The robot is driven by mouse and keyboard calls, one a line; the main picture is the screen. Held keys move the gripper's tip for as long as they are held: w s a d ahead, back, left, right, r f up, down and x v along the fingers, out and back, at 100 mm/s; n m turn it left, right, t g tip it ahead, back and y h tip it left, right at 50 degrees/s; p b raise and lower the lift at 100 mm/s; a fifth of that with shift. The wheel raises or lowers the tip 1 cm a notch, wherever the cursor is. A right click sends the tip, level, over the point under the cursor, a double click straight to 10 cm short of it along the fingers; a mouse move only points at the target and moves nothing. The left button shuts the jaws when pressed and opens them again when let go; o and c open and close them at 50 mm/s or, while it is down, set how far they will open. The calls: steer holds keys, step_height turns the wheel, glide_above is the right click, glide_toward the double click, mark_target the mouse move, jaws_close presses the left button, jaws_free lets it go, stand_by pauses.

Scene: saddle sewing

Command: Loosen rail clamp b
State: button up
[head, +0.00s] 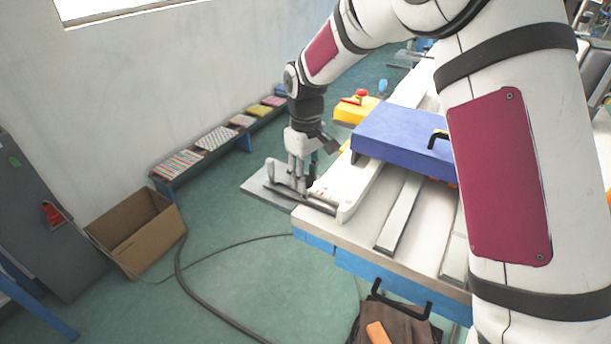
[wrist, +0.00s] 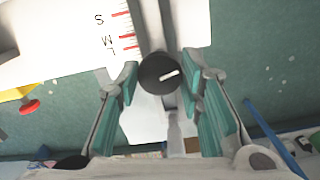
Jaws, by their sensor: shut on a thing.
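In the head view my gripper (head: 303,184) points down at the near left end of the white table (head: 325,222). The knob is hidden there behind the fingers.
A blue block (head: 400,138) with a black handle lies on the table right of my gripper. A yellow block with a red knob (head: 355,108) stands behind. A cardboard box (head: 135,235) and a dark cable (head: 205,305) are on the floor left and in front.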

steer(key=o, duration=1.2)
step_height(320, 180, up, 12)
steer(key=shift+r, duration=0.1)
steer(key=shift+d, duration=0.1)
steer(key=s+d+r+m+t+p, duration=0.1)
steer(key=s+d+r+m, duration=0.1)
steer(key=s+d+r, duration=0.5)
steer(key=s+d+r+m+t+p, duration=0.1)
steer(key=s+d+r+m, duration=0.2)
steer(key=s, duration=0.5)
steer(key=s+d+m, duration=0.1)
steer(key=s+d, duration=0.1)
steer(key=s, duration=0.4)
steer(key=s+d+m+t+p, duration=0.1)
steer(key=s+d, duration=0.1)
steer(key=s, duration=0.5)
steer(key=s+d+m+t, duration=0.1)
steer(key=s+d+m, duration=0.1)
steer(key=s, duration=0.5)
steer(key=shift+s+d+f, duration=0.1)
steer(key=shift+d+f, duration=0.2)
